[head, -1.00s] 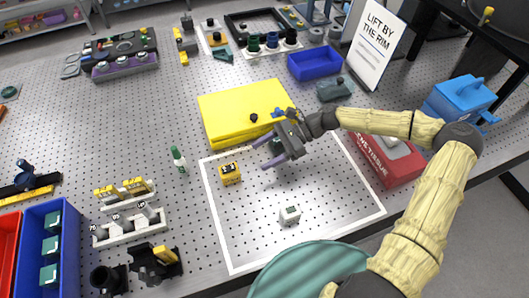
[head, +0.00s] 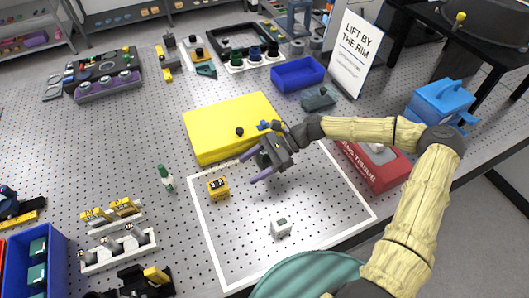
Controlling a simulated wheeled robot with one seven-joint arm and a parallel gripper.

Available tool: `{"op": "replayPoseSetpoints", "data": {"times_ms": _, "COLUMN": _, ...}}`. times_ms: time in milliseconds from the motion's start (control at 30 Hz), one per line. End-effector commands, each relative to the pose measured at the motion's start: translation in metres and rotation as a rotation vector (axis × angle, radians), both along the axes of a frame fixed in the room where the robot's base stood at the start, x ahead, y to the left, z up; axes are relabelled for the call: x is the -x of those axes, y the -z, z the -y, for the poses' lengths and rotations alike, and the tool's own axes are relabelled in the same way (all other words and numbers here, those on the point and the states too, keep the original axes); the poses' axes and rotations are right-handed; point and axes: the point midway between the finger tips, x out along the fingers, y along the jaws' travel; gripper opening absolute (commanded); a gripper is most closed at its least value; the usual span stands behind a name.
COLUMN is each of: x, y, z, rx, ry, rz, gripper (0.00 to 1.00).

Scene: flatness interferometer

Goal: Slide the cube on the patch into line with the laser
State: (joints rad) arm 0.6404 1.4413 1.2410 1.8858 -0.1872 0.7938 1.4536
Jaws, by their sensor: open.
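A white outline (head: 213,250) marks a patch on the perforated table. Inside it, a yellow cube (head: 218,188) with a dark top marking sits near the left edge, and a white cube (head: 281,227) with a dark mark on top sits nearer the front. My gripper (head: 250,168) is over the back part of the patch, its purple fingers apart and pointing left. It is right of and behind the yellow cube. A dark green thing (head: 263,159) shows partly between the fingers; I cannot tell whether they touch it. I cannot make out a laser beam.
A big yellow box (head: 215,133) borders the patch at the back. A red tissue box (head: 375,168) stands right, a small green-white bottle (head: 166,178) left. White racks (head: 120,252) and a blue bin (head: 55,262) stand front left. The patch's front is mostly clear.

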Motion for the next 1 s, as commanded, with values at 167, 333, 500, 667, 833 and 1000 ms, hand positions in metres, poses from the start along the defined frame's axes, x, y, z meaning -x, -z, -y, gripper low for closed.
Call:
{"op": "replayPoseSetpoints", "data": {"times_ms": 167, "x": 0.000, "y": 0.000, "z": 0.000, "rx": 0.000, "ry": 0.000, "rz": 0.000, "gripper": 0.64}}
{"op": "replayPoseSetpoints", "data": {"times_ms": 333, "x": 0.000, "y": 0.000, "z": 0.000, "rx": 0.000, "ry": 0.000, "rz": 0.000, "gripper": 0.64}}
{"op": "replayPoseSetpoints", "data": {"times_ms": 500, "x": 0.000, "y": 0.000, "z": 0.000, "rx": 0.000, "ry": 0.000, "rz": 0.000, "gripper": 0.65}}
{"op": "replayPoseSetpoints", "data": {"times_ms": 667, "x": 0.002, "y": 0.001, "z": -0.002, "rx": 0.011, "ry": -0.019, "rz": 0.019, "gripper": 0.65}}
{"op": "replayPoseSetpoints", "data": {"times_ms": 833, "x": 0.009, "y": 0.008, "z": -0.008, "rx": 0.061, "ry": -0.114, "rz": 0.109, "gripper": 0.65}}
{"op": "replayPoseSetpoints", "data": {"times_ms": 1000, "x": 0.015, "y": 0.019, "z": -0.009, "rx": 0.128, "ry": -0.268, "rz": 0.259, "gripper": 0.65}}
